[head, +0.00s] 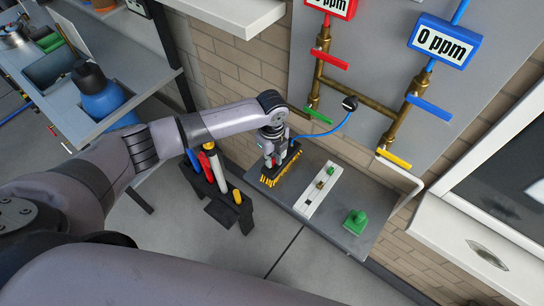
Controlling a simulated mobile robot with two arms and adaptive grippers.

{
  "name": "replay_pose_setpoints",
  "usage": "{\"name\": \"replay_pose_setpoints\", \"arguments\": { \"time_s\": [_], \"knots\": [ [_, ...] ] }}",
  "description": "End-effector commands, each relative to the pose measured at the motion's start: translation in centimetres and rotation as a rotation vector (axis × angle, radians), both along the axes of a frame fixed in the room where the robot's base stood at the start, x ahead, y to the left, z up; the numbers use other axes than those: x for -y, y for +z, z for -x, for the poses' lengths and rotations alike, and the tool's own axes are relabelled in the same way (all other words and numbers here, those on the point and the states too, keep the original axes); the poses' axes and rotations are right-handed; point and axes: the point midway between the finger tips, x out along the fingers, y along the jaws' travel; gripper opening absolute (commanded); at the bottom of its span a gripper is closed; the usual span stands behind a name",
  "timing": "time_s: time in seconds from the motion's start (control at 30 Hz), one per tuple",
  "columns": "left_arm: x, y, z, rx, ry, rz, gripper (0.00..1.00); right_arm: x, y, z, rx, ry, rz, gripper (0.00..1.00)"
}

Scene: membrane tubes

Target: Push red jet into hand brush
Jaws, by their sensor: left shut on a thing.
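The hand brush (283,173), with a dark body and yellow bristles, is on the grey shelf below the pipe panel. My left gripper (273,148) points down directly above it and is shut on a small red piece, which looks like the red jet (277,159). The red jet is mostly hidden by the fingers, and I cannot tell whether it sits in the brush or just above it. A blue hose (325,133) runs from near the brush to a black fitting on the pipes. My right gripper is not in view.
A white holder (312,200) with small parts and a green block (355,221) stand right of the brush on the shelf (335,231). A black rack (227,212) with red, white and yellow tools is to the left. Brass pipes (361,100) with coloured handles are behind.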

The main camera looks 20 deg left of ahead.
Motion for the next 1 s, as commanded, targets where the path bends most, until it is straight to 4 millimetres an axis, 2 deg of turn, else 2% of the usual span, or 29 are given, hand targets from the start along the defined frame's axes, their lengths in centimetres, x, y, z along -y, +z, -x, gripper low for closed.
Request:
{"name": "replay_pose_setpoints", "arguments": {
  "time_s": [0.7,0.73,1.0],
  "knots": [
    [0.0,-1.9,0.0,-0.001,-0.001,0.0,0.0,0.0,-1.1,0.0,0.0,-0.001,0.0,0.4],
    [0.0,-1.9,0.0,0.0,-0.001,0.0,0.14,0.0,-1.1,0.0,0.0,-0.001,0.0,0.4],
    [0.0,-1.8,0.0,0.0,0.0,0.0,0.32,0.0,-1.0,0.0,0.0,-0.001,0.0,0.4]
  ]
}}
